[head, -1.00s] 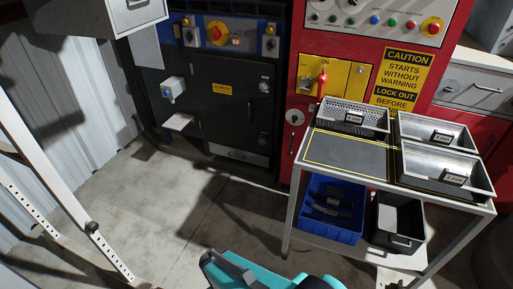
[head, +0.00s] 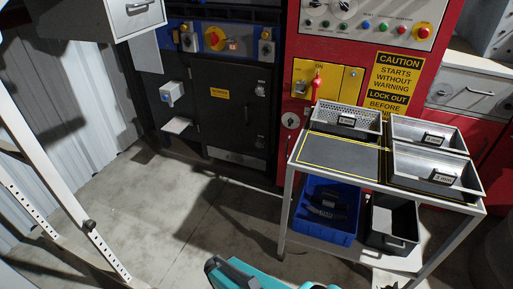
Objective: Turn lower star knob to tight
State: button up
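The dark cabinet door (head: 222,122) stands at the back, left of the red panel, and looks closed. Two small knob-like fittings sit along its right edge. The upper knob (head: 262,87) is light grey. The lower knob (head: 260,143) is darker and small; its star shape and whether it is tight cannot be told. A teal part of my own body (head: 262,279) shows at the bottom edge. My gripper is not in view.
A cart (head: 287,205) with metal trays (head: 347,120) on top and a blue bin (head: 325,212) below stands at right, before the red panel (head: 290,70). A pale frame (head: 55,185) stands left. The concrete floor (head: 165,225) between is clear.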

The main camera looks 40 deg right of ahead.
aim_at(261, 142)
jog(key=z, duration=0.1)
jog(key=i, duration=0.95)
jog(key=u, duration=0.05)
